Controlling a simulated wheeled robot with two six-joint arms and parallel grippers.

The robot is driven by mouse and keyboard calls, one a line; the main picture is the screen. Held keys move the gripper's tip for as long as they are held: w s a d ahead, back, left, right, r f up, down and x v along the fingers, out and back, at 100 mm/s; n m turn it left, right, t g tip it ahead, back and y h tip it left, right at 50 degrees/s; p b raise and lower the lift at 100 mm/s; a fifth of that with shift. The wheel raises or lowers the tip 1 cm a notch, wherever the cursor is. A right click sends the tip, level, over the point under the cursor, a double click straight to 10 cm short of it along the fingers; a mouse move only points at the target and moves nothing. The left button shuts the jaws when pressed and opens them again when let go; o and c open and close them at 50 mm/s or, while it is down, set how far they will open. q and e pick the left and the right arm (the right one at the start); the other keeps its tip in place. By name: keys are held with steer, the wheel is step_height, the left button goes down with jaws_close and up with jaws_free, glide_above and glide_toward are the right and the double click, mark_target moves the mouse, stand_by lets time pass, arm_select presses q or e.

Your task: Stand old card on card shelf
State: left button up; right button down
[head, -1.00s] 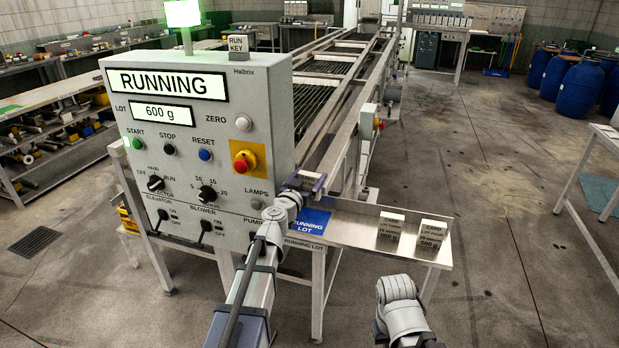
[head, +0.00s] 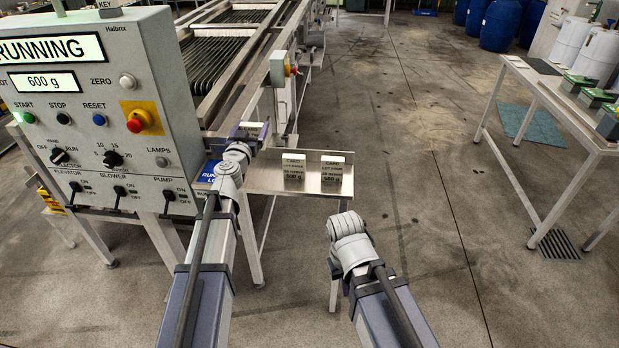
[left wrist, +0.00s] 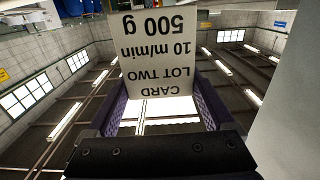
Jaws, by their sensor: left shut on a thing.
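My left gripper (head: 252,134) is shut on a pale card (head: 247,126). It holds the card near the back left part of the metal card shelf (head: 266,184); I cannot tell whether the card touches anything there. In the left wrist view the card (left wrist: 160,50) sits between the purple fingers and reads upside down "CARD LOT TWO 10 m/min 500 g". Two other cards stand upright on the shelf, a left one (head: 293,168) and a right one (head: 332,170). Part of my right arm shows at the lower middle, but its gripper does not.
A blue "running lot" patch (head: 208,172) lies left of the shelf's bare part, partly hidden by my left arm. The control panel (head: 95,110) stands at left, the conveyor (head: 235,60) behind. A table (head: 560,95) stands at right. Open floor lies between.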

arm_select(q)
step_height(320, 180, down, 10)
steer(key=b, duration=1)
steer(key=shift+f, duration=0.1)
steer(key=shift+f+b, duration=0.2)
steer(key=shift+b, duration=0.1)
steer(key=o, duration=1.1)
steer(key=shift+r, duration=0.1)
steer(key=shift+o, duration=0.2)
steer(key=shift+r, duration=0.1)
steer(key=shift+r+p, duration=0.15)
steer(key=shift+p, duration=0.2)
steer(key=s, duration=1.2)
steer(key=shift+a, duration=0.15)
